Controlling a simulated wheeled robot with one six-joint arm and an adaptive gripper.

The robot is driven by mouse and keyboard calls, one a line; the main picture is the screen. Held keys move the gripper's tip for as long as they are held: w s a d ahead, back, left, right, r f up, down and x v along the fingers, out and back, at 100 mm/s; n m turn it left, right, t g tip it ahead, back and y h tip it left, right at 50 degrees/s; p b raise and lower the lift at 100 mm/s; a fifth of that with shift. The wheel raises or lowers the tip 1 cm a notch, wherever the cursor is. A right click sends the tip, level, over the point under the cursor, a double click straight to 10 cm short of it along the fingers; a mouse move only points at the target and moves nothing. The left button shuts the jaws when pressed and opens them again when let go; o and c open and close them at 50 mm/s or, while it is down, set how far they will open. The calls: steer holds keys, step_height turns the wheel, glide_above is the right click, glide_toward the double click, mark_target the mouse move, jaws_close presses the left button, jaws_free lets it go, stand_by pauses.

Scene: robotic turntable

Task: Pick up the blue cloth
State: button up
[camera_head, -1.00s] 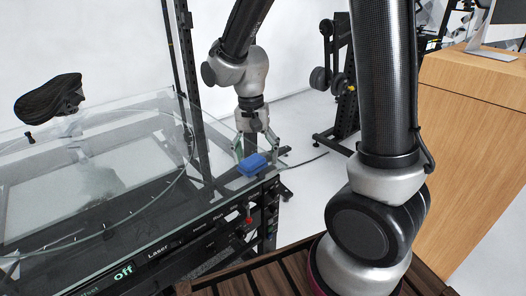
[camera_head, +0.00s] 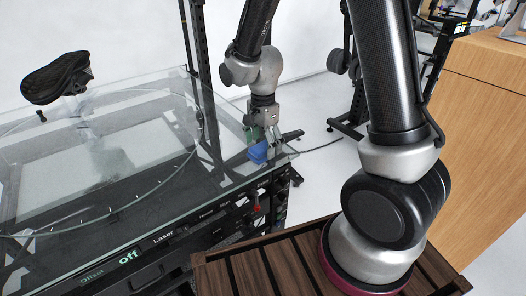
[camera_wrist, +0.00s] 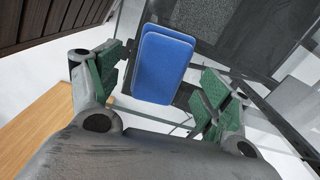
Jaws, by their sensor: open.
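The blue cloth (camera_head: 258,152) is a small folded blue pad at the near right corner of the glass-topped turntable (camera_head: 150,215). In the wrist view the cloth (camera_wrist: 163,65) lies ahead of and between the two green-padded fingers. My gripper (camera_wrist: 160,88) is open and points down at the cloth. In the head view my gripper (camera_head: 262,135) is right at the cloth, its fingers around or just above it. I cannot tell whether either finger touches the cloth.
A black seat-like pad (camera_head: 55,78) stands at the far left of the turntable. A red knob (camera_head: 256,206) and panel labels are on the turntable's front. A wooden cabinet (camera_head: 480,150) stands at the right. Dark frame posts (camera_head: 200,60) rise behind the glass.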

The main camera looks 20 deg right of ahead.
mark_target(263, 146)
steer(key=shift+f, duration=0.9)
steer(key=c, duration=1.1)
step_height(263, 146, up, 10)
steer(key=shift+r, duration=0.1)
